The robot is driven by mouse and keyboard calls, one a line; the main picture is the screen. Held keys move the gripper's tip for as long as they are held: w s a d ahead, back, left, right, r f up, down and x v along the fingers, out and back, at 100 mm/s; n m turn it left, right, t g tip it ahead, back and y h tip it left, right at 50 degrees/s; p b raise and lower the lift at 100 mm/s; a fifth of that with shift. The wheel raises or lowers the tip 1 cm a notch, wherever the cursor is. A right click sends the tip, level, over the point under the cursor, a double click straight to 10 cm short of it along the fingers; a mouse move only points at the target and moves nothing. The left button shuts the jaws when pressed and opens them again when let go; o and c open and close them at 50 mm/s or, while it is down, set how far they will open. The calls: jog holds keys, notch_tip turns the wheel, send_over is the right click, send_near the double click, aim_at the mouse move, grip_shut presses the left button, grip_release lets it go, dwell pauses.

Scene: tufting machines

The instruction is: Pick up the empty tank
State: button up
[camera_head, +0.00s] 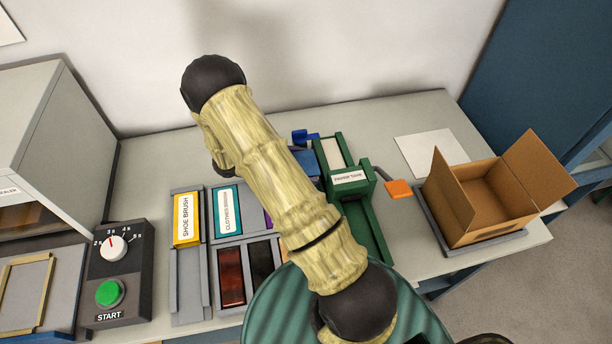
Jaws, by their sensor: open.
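A green holder (371,230) with a long channel stands right of the middle of the table. It bears a white label (349,179) whose second word looks like "TANK"; the first word is too small to read surely. I cannot tell which thing is the empty tank, or whether one sits in the holder. My thick tan arm crosses the middle of the view and hides part of the table and of the holder's left side. My gripper does not show.
At left are a grey machine (40,130) and a black START box (121,270). Trays labelled SHOE BRUSH (186,219) and CLOTHES BRUSH (227,211) stand left of my arm. An open cardboard box (480,215) and an orange pad (398,189) are at right.

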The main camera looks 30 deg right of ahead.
aim_at(312, 166)
jog(key=x, duration=0.3)
jog(key=shift+f+b, duration=0.1)
jog(key=shift+b, duration=0.25)
jog(key=c, duration=0.7)
